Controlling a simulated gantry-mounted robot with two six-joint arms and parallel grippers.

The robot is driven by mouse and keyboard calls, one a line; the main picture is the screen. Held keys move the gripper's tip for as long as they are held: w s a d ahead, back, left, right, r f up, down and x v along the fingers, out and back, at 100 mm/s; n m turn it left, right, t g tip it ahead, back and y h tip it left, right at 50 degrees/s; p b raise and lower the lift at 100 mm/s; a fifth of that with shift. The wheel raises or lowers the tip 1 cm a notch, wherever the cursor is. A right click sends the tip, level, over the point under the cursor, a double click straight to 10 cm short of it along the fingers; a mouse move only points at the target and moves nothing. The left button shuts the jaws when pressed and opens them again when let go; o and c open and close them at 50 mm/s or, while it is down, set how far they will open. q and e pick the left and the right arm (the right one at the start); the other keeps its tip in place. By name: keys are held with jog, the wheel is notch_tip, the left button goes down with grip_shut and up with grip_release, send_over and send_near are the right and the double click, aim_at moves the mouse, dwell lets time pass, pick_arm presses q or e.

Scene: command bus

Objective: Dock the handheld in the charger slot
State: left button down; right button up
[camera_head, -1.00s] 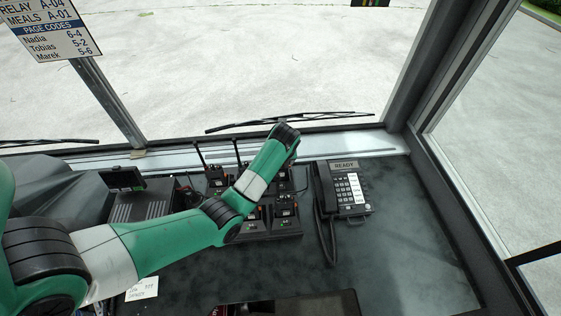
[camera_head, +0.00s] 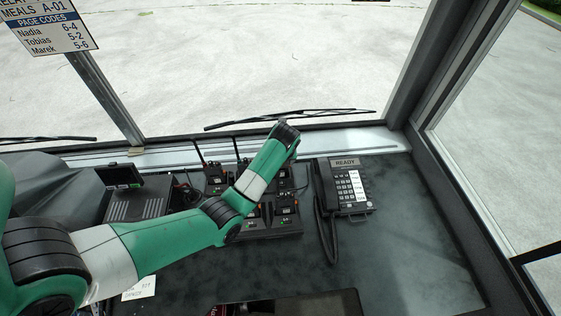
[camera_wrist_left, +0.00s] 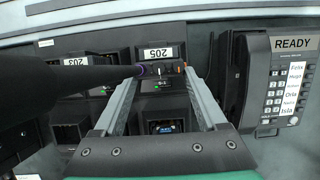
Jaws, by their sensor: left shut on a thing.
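My left arm reaches across the dash in the head view and hides its fingertips there. In the left wrist view my left gripper (camera_wrist_left: 160,76) is shut on the black handheld (camera_wrist_left: 160,71), gripping it near its knobbed top. The handheld's thick antenna stretches toward the left edge, close to the camera. A slot label "205" (camera_wrist_left: 157,53) shows just beyond the handheld. I cannot tell whether the handheld sits in a slot or above it. The black charger (camera_head: 270,234) is partly covered by my arm. My right gripper is not in view.
A corded phone (camera_head: 349,187) marked READY is close on the right. A small screen unit (camera_head: 123,177) stands left. The dash right of the phone is clear.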

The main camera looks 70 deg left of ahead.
pick_arm(q)
jog(key=shift+f, duration=0.15)
grip_release()
jog(key=p+v, duration=0.5)
jog(key=v, duration=0.6)
jog(key=shift+r, duration=0.4)
jog(key=shift+d, duration=0.15)
